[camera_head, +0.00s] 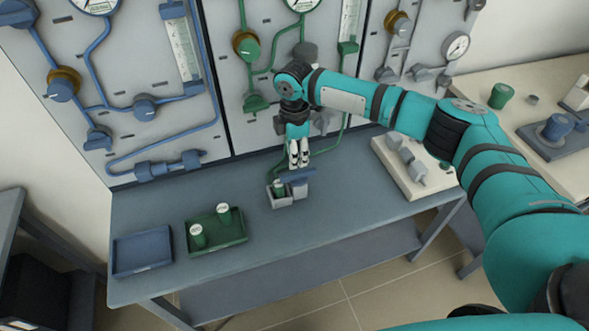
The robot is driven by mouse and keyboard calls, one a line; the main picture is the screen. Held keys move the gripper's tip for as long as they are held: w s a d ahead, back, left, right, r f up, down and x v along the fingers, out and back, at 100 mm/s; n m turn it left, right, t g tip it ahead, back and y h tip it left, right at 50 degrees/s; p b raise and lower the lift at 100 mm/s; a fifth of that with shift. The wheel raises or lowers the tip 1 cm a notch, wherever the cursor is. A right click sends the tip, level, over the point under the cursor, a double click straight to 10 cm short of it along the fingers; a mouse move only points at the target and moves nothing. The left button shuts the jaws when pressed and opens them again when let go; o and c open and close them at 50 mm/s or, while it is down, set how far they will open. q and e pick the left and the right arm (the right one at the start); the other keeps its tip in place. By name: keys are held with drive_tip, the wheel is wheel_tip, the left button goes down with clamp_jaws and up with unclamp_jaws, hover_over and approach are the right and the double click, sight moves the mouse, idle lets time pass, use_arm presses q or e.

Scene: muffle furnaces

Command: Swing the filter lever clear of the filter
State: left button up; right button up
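A small green cylinder with a pale top (279,187), which looks like the filter, stands in a grey holder (283,201) on the bench. My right gripper (299,164) points down just above and behind the bar. Its pale fingers are close together; I cannot tell whether they touch each other or the bar. My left gripper is not in view.
A green tray (231,238) holds two green canisters, with a blue tray (142,268) at its left. A pale board with grey blocks (407,193) lies right of the holder. A panel with pipes and gauges (140,70) rises behind the bench (330,228).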

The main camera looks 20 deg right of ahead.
sight(295, 174)
wheel_tip(295, 174, down, 8)
drive_tip(key=shift+r, duration=0.25)
clamp_jaws()
